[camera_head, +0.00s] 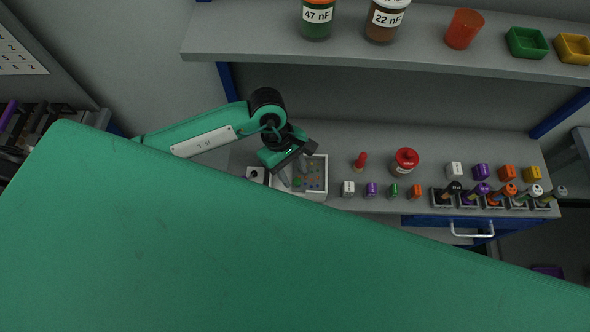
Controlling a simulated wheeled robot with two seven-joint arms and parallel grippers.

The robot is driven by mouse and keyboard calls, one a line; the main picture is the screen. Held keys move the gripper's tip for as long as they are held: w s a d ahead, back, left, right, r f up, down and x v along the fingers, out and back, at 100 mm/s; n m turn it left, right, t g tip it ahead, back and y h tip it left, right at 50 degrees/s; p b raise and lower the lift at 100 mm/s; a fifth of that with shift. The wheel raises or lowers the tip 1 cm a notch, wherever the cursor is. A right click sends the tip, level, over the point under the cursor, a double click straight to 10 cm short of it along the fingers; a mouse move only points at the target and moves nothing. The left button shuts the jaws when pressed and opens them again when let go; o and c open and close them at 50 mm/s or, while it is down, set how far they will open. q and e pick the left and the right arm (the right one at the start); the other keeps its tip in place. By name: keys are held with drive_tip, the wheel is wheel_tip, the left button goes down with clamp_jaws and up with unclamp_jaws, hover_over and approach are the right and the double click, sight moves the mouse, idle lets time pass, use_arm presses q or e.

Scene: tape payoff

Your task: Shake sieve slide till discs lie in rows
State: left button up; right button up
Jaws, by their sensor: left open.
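A small white-walled tray (314,194) stands on the grey bench near the middle of the view. Several small coloured discs (313,177) lie inside it, too small and dark for me to tell whether they form rows. My left gripper (287,177) is open over the left part of the tray, fingers pointing down. It hides that part, and I cannot tell whether the fingers touch anything. I cannot make out a separate sieve slide. My right gripper is not in view.
A red-lidded jar (404,162) and a small red item (360,161) stand right of the tray. Several small coloured blocks and a row of holders (492,201) are farther right. An overhead shelf (250,40) carries jars and bins. My green arm link covers the foreground.

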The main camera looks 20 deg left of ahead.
use_arm(q)
drive_tip(key=shift+x, duration=0.95)
drive_tip(key=shift+w, duration=0.1)
clamp_jaws()
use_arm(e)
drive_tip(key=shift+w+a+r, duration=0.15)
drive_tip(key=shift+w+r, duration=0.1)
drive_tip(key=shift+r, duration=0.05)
use_arm(q)
drive_tip(key=shift+a, duration=0.1)
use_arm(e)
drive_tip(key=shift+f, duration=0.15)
use_arm(q)
drive_tip(key=shift+a+f+b, duration=0.15)
drive_tip(key=shift+a+b, duration=0.4)
drive_tip(key=shift+a, duration=0.05)
drive_tip(key=shift+s+a+b, duration=0.35)
drive_tip(key=shift+a+b, duration=0.05)
drive_tip(key=shift+a, duration=0.2)
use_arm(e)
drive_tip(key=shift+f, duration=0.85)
use_arm(q)
unclamp_jaws()
